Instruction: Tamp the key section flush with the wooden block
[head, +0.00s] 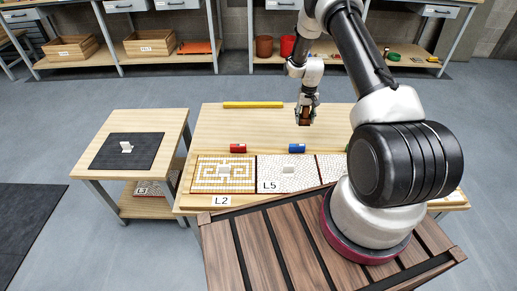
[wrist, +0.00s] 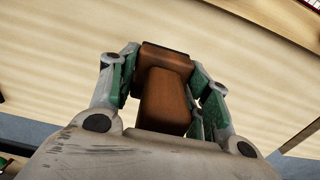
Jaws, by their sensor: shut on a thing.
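My gripper (head: 305,113) is above the far right part of the table. It is shut on the brown wooden block (wrist: 163,100), which fills the space between its fingers in the wrist view. The block shows small below the gripper in the head view (head: 304,119). Panel L2 (head: 197,182), with a gold and white maze pattern, lies at the table's near edge. Panel L5 (head: 270,180), pale and speckled, lies beside it. Each has a small whitish piece near its middle. A third panel (head: 330,167) is mostly hidden by my arm. I cannot tell which piece is the key section.
A red cylinder (head: 238,148) and a blue cylinder (head: 297,148) lie behind the panels. A yellow bar (head: 253,104) lies at the table's far edge. A side table (head: 173,125) at left holds a dark mat (head: 105,160) with a white piece (head: 126,147). The middle of the main table is clear.

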